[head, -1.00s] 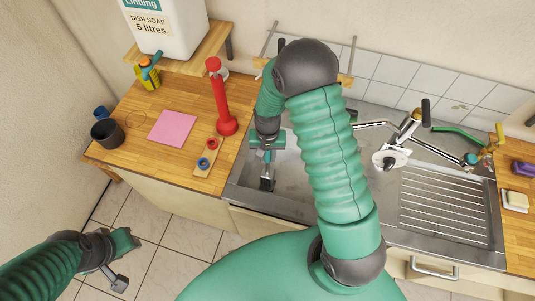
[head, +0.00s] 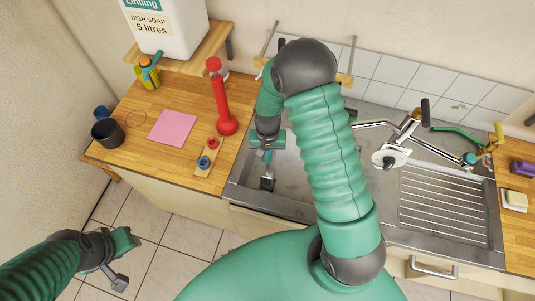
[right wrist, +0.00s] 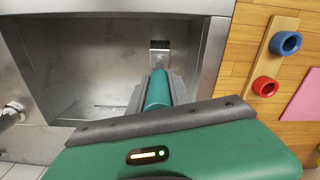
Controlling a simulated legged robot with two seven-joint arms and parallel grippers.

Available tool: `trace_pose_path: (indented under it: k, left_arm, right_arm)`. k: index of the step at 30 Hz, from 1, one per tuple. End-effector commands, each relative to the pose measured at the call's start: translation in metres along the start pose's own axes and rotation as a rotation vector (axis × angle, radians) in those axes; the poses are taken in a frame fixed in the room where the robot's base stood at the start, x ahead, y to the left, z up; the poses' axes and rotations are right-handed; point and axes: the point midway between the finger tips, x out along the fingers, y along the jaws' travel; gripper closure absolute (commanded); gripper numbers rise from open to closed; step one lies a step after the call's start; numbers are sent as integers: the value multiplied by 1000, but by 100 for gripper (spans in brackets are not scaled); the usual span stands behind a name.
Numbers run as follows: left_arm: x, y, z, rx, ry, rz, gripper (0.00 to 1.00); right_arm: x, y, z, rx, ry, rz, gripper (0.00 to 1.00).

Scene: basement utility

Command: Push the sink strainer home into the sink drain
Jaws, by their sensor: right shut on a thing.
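The sink strainer's teal handle (right wrist: 157,90) is between the grey fingers of my right gripper (right wrist: 156,96) in the right wrist view. A small grey and dark square part (right wrist: 160,46) shows beyond the handle's end, near the basin wall. My right gripper (head: 268,150) reaches down into the left part of the sink basin (right wrist: 80,60) and is shut on the strainer. The drain cannot be made out, and I cannot tell how the strainer sits in it.
A tap (head: 407,127) and a pale disc (head: 390,159) stand right of my right arm. The ribbed drainboard (head: 440,205) lies farther right. Left of the basin are a red plunger-like thing (head: 222,105), a board with red and blue rings (head: 203,171) and a pink cloth (head: 172,128).

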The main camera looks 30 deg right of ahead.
Motion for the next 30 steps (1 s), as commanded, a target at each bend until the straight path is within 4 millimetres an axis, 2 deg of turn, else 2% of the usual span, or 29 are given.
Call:
trace_pose_path:
  k: [30]
  left_arm:
    - [20,0,5,0,0,0,64]
  right_arm:
    - [28,0,-1,0,2,0,100]
